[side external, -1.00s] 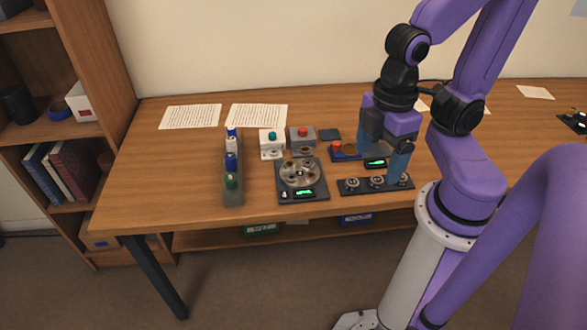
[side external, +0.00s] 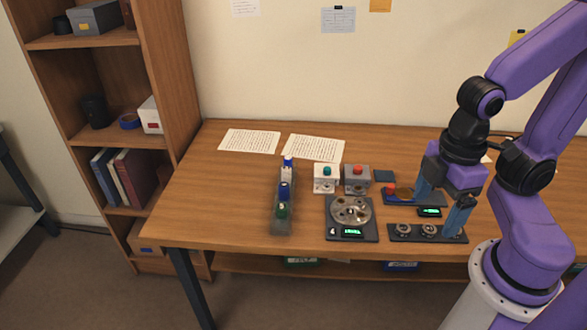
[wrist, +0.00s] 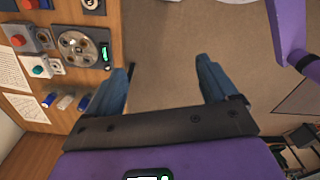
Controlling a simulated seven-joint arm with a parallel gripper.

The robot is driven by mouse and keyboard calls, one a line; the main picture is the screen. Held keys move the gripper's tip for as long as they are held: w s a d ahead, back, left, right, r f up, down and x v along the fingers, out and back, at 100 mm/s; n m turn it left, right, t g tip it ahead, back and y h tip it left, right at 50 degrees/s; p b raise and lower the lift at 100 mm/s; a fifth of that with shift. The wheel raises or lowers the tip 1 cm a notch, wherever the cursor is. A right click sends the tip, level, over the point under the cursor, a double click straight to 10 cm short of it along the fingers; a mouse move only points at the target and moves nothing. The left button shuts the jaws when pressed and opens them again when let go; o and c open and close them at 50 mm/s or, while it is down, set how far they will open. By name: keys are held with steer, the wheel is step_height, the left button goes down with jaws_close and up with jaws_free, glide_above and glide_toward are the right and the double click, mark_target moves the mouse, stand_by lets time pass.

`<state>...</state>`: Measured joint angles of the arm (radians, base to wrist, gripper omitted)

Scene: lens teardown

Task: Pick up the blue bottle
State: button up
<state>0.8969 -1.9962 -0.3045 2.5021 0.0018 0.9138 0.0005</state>
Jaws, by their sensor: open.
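The blue bottle also shows in the wrist view (wrist: 84,103), left of my fingers. My gripper (side external: 441,203) is open and empty, well to the right of the rack, over the dark panels. In the wrist view my fingers (wrist: 164,82) are spread with bare floor between them.
Between rack and gripper are a round dial device (side external: 350,211), a white box with a green button (side external: 325,178) and a grey box with a red button (side external: 357,177). A knob panel (side external: 428,232) lies below my gripper. Paper sheets (side external: 250,141) lie behind; the table's left end is clear.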

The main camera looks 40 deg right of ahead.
steer(key=shift+c, duration=0.3)
steer(key=c, duration=0.8)
